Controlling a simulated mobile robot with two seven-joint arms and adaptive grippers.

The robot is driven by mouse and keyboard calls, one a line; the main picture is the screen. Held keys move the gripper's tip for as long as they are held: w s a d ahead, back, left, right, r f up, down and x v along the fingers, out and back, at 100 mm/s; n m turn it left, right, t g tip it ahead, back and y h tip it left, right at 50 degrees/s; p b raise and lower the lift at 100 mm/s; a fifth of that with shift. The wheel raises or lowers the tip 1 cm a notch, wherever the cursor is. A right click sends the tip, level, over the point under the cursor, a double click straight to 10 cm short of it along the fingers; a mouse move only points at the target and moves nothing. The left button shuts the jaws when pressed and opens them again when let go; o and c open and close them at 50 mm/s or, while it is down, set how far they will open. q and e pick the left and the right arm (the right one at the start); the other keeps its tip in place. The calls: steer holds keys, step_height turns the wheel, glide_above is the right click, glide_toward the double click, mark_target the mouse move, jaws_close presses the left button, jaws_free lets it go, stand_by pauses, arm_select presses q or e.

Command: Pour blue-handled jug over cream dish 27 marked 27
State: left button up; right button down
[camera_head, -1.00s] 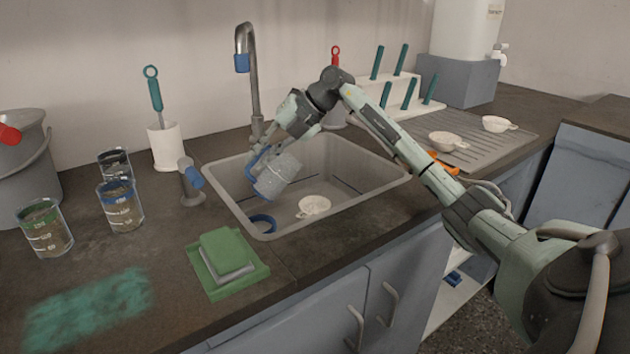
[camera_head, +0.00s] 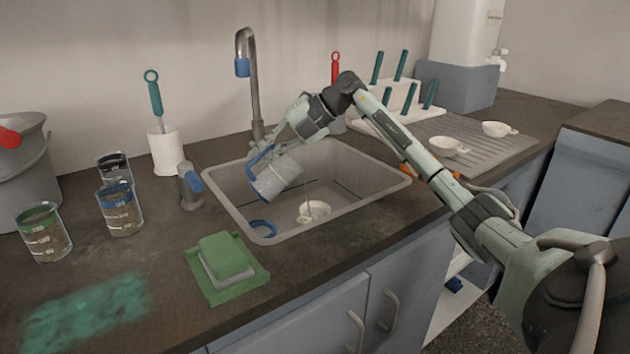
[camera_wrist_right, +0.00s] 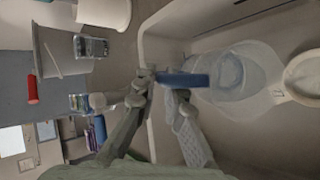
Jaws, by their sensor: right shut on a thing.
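The blue-handled jug (camera_head: 277,180) is a clear, pale container tilted over the sink, its mouth toward the lower right. My right gripper (camera_head: 266,152) is shut on its blue handle (camera_head: 257,160). In the wrist view the fingers (camera_wrist_right: 165,84) close on the handle (camera_wrist_right: 187,79), with the jug body (camera_wrist_right: 235,72) beyond. The cream dish (camera_head: 314,211) sits on the sink floor, below and right of the jug. It is partly cut off in the wrist view (camera_wrist_right: 305,76), where a small 27 shows near it. A faint thin line runs down toward the dish. My left gripper is out of view.
The grey sink (camera_head: 391,190) surrounds jug and dish; a tap (camera_head: 254,90) stands behind. A blue ring (camera_head: 262,228) lies inside. Two other cream dishes (camera_head: 449,146) (camera_head: 497,129) rest on the drainboard.

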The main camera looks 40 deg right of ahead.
mark_target(276, 163)
steer(key=shift+d+r, duration=0.15)
steer(key=shift+r, duration=0.05)
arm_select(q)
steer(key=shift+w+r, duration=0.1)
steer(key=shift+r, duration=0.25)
arm_select(e)
steer(key=shift+d+r+y, duration=0.1)
steer(key=shift+y, duration=0.2)
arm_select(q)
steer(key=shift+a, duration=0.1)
arm_select(e)
steer(key=shift+s+d+r+t, duration=0.1)
steer(key=shift+d+r+t, duration=0.1)
steer(key=shift+t, duration=0.1)
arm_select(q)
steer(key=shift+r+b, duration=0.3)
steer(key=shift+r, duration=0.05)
arm_select(e)
steer(key=shift+d+r+y, duration=0.1)
steer(key=shift+r+y, duration=0.05)
steer(key=shift+y, duration=0.15)
steer(key=shift+s+d+r, duration=0.1)
steer(key=shift+d+r, duration=0.1)
stand_by(0.4)
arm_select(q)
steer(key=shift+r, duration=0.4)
arm_select(e)
steer(key=shift+d+r+m+y, duration=0.1)
steer(key=shift+m+y, duration=0.2)
steer(key=shift+y, duration=0.1)
